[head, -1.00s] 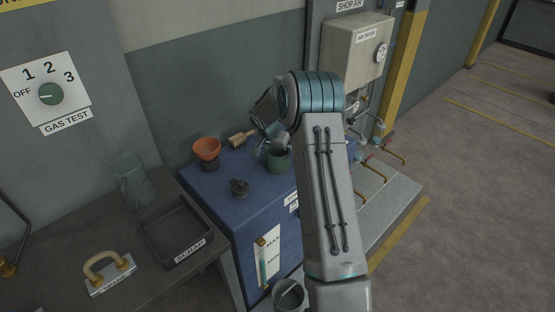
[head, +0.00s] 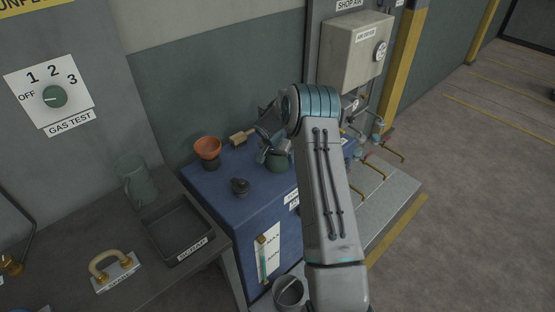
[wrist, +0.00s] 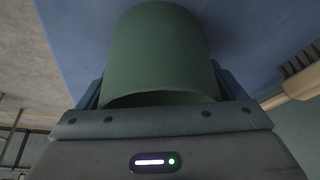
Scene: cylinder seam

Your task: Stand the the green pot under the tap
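The green pot (head: 279,163) stands on the blue cabinet top (head: 215,182), near its right side, partly hidden by my arm. In the wrist view the pot (wrist: 158,55) fills the middle, between the fingers of my gripper (wrist: 162,92). One finger is at each side of its wall; no clear gap shows, but I cannot tell whether they press on it. In the head view my gripper (head: 268,150) is at the pot's upper left. Several brass spouts with reddish handles, apparently taps (head: 368,158), stick out over a pale ledge to the right of my arm.
An orange bowl (head: 207,148), a wooden-handled brush (head: 243,137) and a small dark object (head: 240,187) share the cabinet top. A bucket (head: 288,291) is in front. A scrap tray (head: 178,232) and greenish container (head: 137,181) are left. The pale ledge (head: 385,200) looks largely clear.

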